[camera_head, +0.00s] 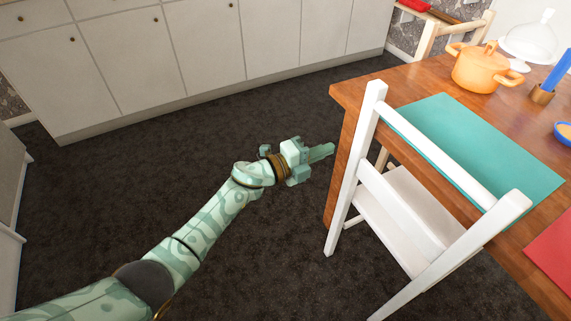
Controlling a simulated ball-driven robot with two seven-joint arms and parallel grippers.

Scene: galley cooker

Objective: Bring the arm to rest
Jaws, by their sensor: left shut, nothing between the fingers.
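My left arm (205,222) is pale green with a darker pattern and comes in from the lower left. It reaches out over the dark carpet towards the table. My left gripper (322,153) is at its end, fingers shut and pointing right, with nothing held. It is just left of the white chair and the table's near corner, apart from both as far as I can tell. My right gripper is not in view.
White cabinets (205,50) line the back. Carpet (100,190) at left is clear.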

